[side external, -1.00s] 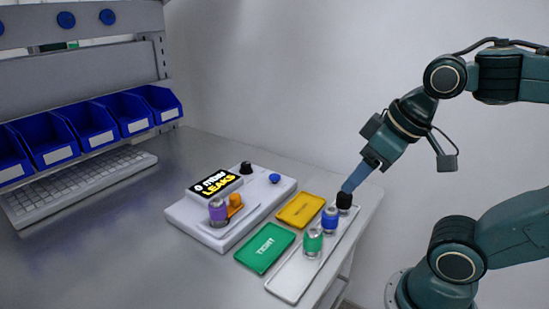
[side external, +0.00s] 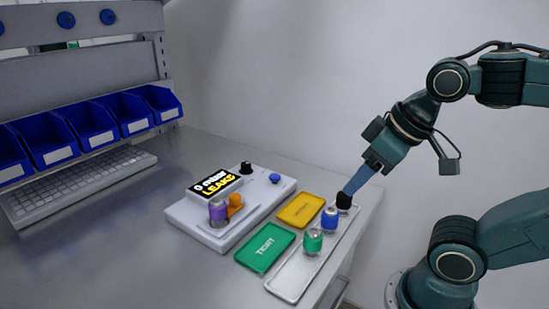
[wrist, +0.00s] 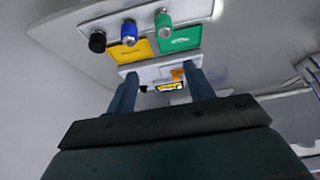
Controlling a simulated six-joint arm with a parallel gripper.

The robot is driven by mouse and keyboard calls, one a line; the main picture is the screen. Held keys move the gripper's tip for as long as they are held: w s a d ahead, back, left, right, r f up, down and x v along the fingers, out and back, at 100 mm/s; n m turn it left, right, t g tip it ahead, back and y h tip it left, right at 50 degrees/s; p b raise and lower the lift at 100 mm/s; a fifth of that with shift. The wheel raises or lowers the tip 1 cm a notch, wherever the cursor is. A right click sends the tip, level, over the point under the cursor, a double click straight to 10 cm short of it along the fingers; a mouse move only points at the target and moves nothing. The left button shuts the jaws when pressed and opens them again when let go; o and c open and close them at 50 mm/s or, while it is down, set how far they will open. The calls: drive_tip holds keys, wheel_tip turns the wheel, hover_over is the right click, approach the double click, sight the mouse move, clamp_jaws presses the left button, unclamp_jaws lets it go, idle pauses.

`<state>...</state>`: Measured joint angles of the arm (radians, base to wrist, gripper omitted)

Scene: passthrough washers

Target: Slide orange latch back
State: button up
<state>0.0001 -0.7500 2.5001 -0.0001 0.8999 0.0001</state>
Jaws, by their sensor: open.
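The orange latch (side external: 235,201) sits on the white test device (side external: 190,222), beside a purple-banded metal cylinder (side external: 218,212). In the wrist view the latch (wrist: 179,74) shows small, close to one fingertip in the picture. My gripper (side external: 346,193) is at the right end of the bench, apart from the latch, and overlaps the black-topped part (side external: 344,201) in the side view. In the wrist view my gripper (wrist: 160,74) is open with nothing held between its fingers. The purple cylinder is hard to make out there.
A white tray (side external: 289,284) holds black, blue (side external: 330,220) and green (side external: 313,241) parts. Yellow (side external: 300,210) and green (side external: 265,247) plates lie between tray and device. The device has a lit display (side external: 214,184), black knob (side external: 246,168) and blue button (side external: 275,178). Blue bins (side external: 90,125) stand left.

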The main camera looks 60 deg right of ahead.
drive_tip(key=shift+c, duration=0.3)
drive_tip(key=w+r+n+g, duration=0.3)
drive_tip(key=w+r+n, duration=0.15)
drive_tip(key=w, duration=0.95)
drive_tip(key=n+g, duration=0.3)
drive_tip(key=n, duration=0.2)
hover_over(234, 196)
wheel_tip(234, 196, down, 5)
drive_tip(key=shift+d+m, duration=0.1)
drive_tip(key=shift+m, duration=0.15)
wheel_tip(234, 196, down, 14)
drive_tip(key=shift+r, duration=0.15)
